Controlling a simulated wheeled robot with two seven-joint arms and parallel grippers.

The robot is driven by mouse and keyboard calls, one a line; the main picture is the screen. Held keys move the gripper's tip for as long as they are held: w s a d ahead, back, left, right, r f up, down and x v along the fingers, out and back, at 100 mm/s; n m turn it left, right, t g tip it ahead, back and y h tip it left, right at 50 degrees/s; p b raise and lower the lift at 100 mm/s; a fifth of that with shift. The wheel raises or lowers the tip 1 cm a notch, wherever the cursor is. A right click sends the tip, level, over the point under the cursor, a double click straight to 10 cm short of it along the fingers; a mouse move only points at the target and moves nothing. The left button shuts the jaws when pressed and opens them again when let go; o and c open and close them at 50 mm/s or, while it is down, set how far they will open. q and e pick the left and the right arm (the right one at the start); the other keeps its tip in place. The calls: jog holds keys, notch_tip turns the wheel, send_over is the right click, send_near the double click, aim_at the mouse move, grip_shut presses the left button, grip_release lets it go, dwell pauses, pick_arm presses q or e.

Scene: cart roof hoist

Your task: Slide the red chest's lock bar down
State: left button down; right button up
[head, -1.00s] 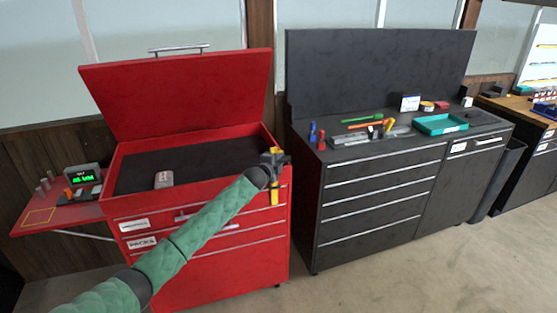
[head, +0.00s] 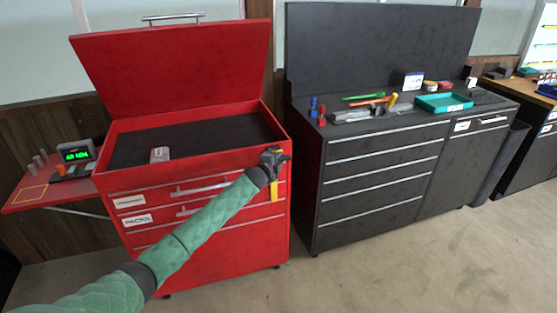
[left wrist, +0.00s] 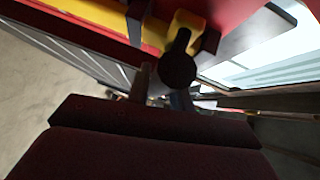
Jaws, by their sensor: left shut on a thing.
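The red chest (head: 225,248) stands at the left with its lid (head: 175,65) raised. The yellow lock bar (head: 274,190) hangs upright at its front right corner, across the drawer fronts' edge. My left gripper (head: 273,157) is shut on the bar's upper part and hides much of it. In the left wrist view the yellow bar (left wrist: 95,12) runs across the top, and a dark round knob (left wrist: 178,70) shows by the gripper fingers. My right gripper is not in view.
A red side shelf (head: 40,190) with a green-lit display (head: 76,155) juts out left. A grey item (head: 159,154) lies in the chest's open top. A dark tool cabinet (head: 375,190) stands close to the right, with a gap between. The floor in front is clear.

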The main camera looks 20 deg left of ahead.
pick_arm(q)
jog(key=shift+s+f, duration=0.1)
jog(key=shift+f, duration=0.3)
jog(key=c, duration=1.3)
grip_release()
jog(key=shift+o, duration=0.2)
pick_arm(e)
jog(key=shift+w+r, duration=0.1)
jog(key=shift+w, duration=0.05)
pick_arm(q)
jog(key=shift+r, duration=0.1)
jog(key=shift+s+a, duration=0.15)
jog(key=shift+s, duration=0.15)
jog(key=f+b+v, duration=0.1)
jog(key=b+v, duration=0.1)
jog(key=v, duration=0.5)
jog(key=shift+r, duration=0.45)
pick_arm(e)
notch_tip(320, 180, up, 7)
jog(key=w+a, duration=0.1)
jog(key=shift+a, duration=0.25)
